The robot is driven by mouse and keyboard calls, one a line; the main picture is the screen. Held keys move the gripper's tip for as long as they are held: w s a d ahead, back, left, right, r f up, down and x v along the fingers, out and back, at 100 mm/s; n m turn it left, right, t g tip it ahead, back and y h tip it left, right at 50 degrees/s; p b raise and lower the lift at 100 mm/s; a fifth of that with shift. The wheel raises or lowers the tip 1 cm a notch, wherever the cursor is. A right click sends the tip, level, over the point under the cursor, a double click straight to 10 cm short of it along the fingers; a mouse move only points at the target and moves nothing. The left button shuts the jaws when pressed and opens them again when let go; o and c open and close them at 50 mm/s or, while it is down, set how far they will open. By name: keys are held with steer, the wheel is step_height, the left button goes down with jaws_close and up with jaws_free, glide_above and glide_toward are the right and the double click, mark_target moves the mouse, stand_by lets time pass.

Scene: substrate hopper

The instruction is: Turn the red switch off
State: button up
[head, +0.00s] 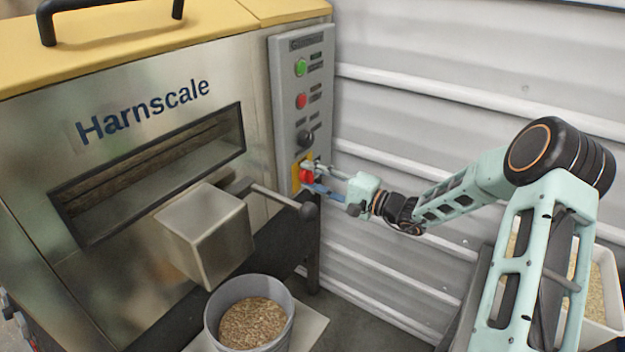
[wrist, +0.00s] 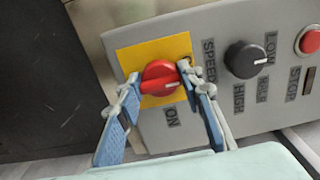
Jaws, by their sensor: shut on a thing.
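The red switch (head: 306,176) is a rotary knob on a yellow plate (head: 296,187), low on the grey control panel (head: 290,120). In the wrist view the red switch (wrist: 158,76) sits between my two blue fingers, with a pale mark on its right part. An ON label (wrist: 171,117) is printed below the yellow plate (wrist: 125,58). My gripper (wrist: 159,75) is shut on the switch, one fingertip at each side. In the head view my gripper (head: 311,178) reaches the panel from the right. Any OFF label cannot be made out.
A black speed knob (head: 305,137), red stop button (head: 301,101) and green button (head: 300,67) sit above the switch. A corrugated wall (head: 420,120) stands behind my arm.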

steer(key=shift+d, duration=0.1)
steer(key=o, duration=1.2)
steer(key=shift+c, duration=0.2)
steer(key=v, duration=1.2)
